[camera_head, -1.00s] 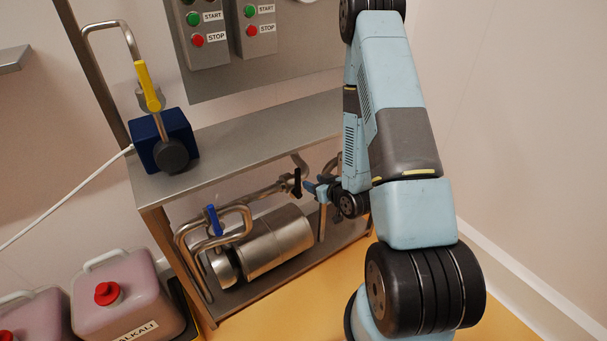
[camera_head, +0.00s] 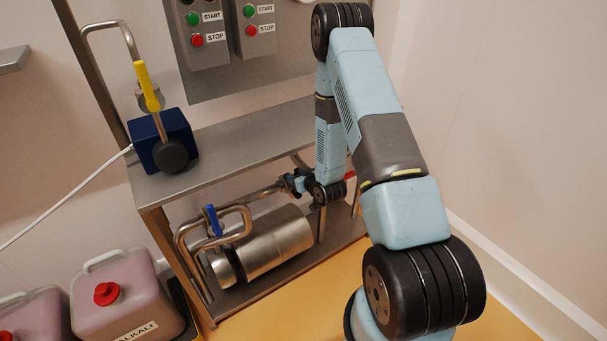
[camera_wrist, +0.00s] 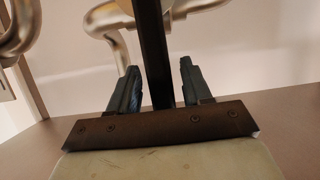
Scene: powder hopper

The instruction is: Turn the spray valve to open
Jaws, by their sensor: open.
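No valve carries a readable spray label, so I cannot tell which is the spray valve by name. My gripper (camera_head: 291,183) is at the black-handled valve on the steel pipe under the shelf. In the wrist view my gripper (camera_wrist: 158,72) is open, with the long black handle (camera_wrist: 153,40) running between its two fingers. I see no clear contact with either finger. In the head view the gripper mostly hides this handle. A blue-handled valve (camera_head: 213,220) sits on the piping to the left. A red handle (camera_head: 349,175) shows just right of my wrist.
A steel shelf (camera_head: 225,147) lies just above the gripper. A blue pump (camera_head: 163,142) with a yellow-handled valve (camera_head: 147,88) stands on it. A steel cylinder (camera_head: 265,248) lies below. An alkali canister (camera_head: 130,300) stands at lower left. Curved pipes (camera_wrist: 112,22) are close behind the fingers.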

